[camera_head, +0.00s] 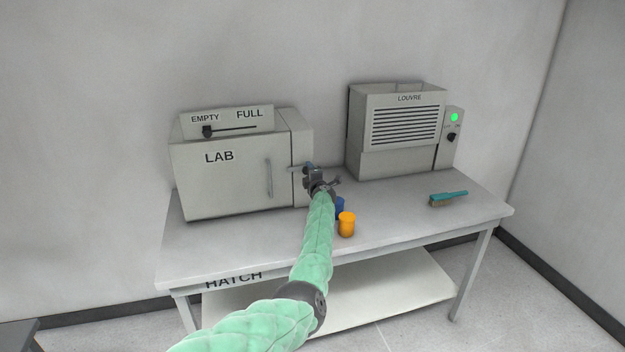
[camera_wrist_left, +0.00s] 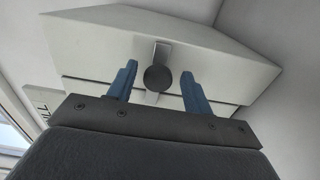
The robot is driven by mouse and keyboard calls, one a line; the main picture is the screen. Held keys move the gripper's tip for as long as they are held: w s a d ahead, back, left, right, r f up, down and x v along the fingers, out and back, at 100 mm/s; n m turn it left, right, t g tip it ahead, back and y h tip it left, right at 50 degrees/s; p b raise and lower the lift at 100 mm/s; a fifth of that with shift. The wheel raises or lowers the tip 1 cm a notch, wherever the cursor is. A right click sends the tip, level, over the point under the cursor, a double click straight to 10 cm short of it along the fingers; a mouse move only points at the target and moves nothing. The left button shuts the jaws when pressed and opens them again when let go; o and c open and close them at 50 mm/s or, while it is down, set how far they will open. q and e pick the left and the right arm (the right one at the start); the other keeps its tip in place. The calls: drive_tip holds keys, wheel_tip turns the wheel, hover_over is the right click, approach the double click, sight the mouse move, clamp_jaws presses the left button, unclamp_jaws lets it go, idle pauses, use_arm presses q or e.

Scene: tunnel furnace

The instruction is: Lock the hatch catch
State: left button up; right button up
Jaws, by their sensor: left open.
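The grey LAB cabinet (camera_head: 225,180) stands on the left of the table, with an upright bar handle (camera_head: 268,178) on its front. A small light catch lever (camera_head: 295,169) sticks out near the front panel's right edge. My left gripper (camera_head: 308,169) is at this lever. In the left wrist view, a dark round knob (camera_wrist_left: 157,78) on a pale stem (camera_wrist_left: 161,52) lies between the blue fingers of my open left gripper (camera_wrist_left: 159,69). Gaps show on both sides of the knob. My gripper partly hides the lever in the head view. My right gripper is not in view.
The LOUVRE unit (camera_head: 400,130) stands behind on the right. A teal brush (camera_head: 449,198) lies on the table (camera_head: 400,215). A HATCH label (camera_head: 234,280) is below the table's front edge.

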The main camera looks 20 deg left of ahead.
use_arm(q)
drive_tip(key=v, duration=0.6)
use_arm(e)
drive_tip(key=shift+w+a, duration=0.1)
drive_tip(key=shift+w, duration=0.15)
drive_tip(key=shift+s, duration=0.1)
